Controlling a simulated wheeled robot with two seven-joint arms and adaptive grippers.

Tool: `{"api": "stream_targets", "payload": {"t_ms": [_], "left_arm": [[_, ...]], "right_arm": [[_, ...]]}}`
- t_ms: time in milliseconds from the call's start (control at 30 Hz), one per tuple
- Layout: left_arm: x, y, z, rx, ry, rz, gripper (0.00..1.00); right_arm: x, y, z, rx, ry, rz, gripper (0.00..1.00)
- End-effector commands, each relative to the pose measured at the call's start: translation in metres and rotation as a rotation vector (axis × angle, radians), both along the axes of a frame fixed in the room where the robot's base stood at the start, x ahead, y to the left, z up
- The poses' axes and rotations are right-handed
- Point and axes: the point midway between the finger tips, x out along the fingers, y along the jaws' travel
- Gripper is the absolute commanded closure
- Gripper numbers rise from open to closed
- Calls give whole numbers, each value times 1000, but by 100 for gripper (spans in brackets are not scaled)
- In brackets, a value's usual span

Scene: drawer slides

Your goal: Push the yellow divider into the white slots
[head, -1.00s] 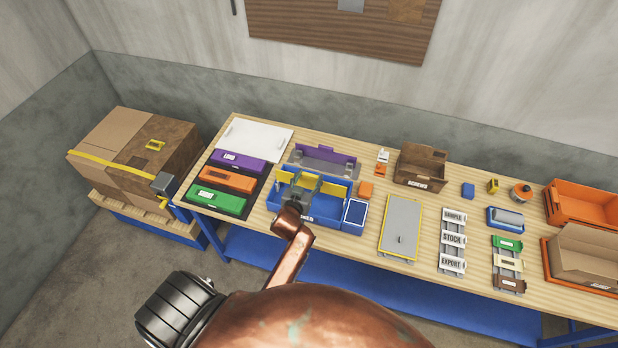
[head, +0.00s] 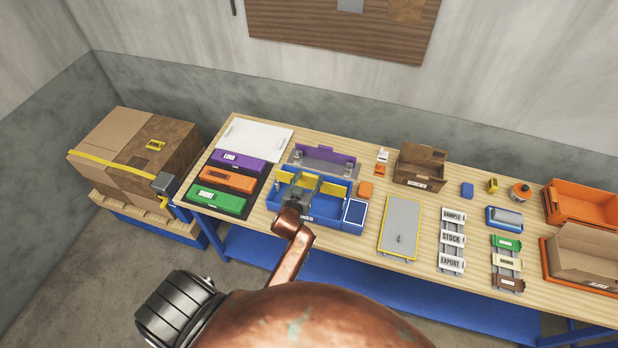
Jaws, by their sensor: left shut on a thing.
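The blue drawer tray (head: 328,212) sits on the workbench, left of its middle. Yellow panels show along its far part, one at the right (head: 335,188) and one further left. The yellow divider (head: 308,182) is just beyond my left gripper (head: 300,192). My left gripper reaches into the tray from the front and is shut on the divider; its fingers are small and partly hidden by my copper-coloured arm. I cannot make out the white slots, nor whether the divider is seated in them. My right gripper is not in view.
A purple drawer part (head: 325,160) stands just behind the tray. Purple, orange and green drawers (head: 217,198) lie to the left. Some bare bench shows around the panel.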

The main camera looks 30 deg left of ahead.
Motion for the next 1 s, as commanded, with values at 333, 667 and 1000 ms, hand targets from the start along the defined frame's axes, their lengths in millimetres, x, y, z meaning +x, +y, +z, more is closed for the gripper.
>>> {"api": "stream_targets", "payload": {"t_ms": [333,667,1000], "left_arm": [[0,0,1,0,-1,0,89],[0,0,-4,0,-1,0,89],[0,0,-11,0,-1,0,89]], "right_arm": [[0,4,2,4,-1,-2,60],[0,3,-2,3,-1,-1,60],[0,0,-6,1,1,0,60]]}}
